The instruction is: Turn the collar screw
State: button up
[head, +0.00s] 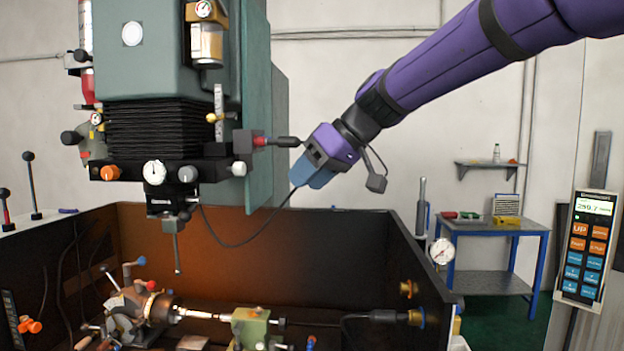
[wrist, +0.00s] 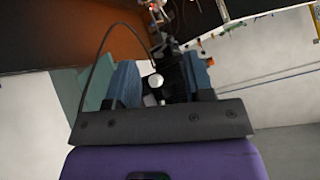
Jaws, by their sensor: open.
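The indexing chuck (head: 158,308) sits low at the left inside the machine's enclosure, with levers and coloured knobs around it. A bright shaft runs right from it to a green tailstock (head: 250,327). I cannot pick out the collar screw; it is too small or hidden. My gripper (head: 306,180) hangs above the enclosure, right of the machine head and well up and right of the chuck. In the wrist view its blue fingers stand apart (wrist: 162,80). Dark machine parts and a white round knob (wrist: 155,80) show between them, seemingly beyond; I see nothing gripped.
The green machine head (head: 165,50) with its hanging spindle probe (head: 178,250) stands left of my gripper. A black cable (head: 235,243) loops below the gripper. Enclosure walls (head: 375,250) surround the chuck. A control pendant (head: 587,248) and blue table (head: 490,228) are at right.

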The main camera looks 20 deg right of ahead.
jog(key=shift+s+f, duration=0.25)
jog(key=shift+s, duration=0.1)
